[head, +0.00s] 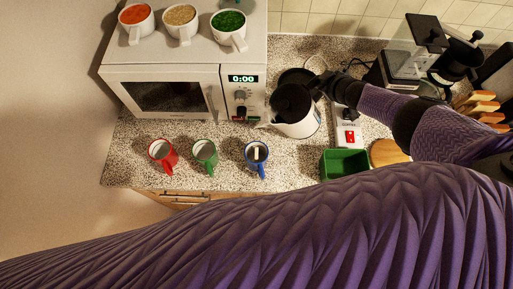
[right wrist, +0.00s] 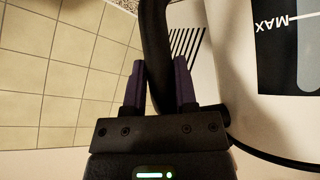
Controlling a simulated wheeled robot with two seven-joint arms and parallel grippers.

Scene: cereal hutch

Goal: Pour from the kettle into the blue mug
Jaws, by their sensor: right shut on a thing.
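The white kettle (head: 301,127) with a black lid is in the middle of the head view, in front of the microwave's right end. My right gripper (head: 327,84) is shut on its black handle; in the right wrist view the handle (right wrist: 154,40) runs between the fingers (right wrist: 160,80). The kettle's side (right wrist: 240,70) with a MAX mark shows there too. The blue mug (head: 263,160) stands upright on the counter, left of and nearer than the kettle, apart from it. Something pale and brown shows inside the mug. My left gripper is out of view.
A red mug (head: 162,153) and a green mug (head: 205,153) stand left of the blue one. The microwave (head: 165,90) carries three cups. A dark round disc (head: 297,76) lies behind the kettle. A green bin (head: 345,165), a red-switch power strip (head: 349,137) and a coffee machine (head: 405,60) are right.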

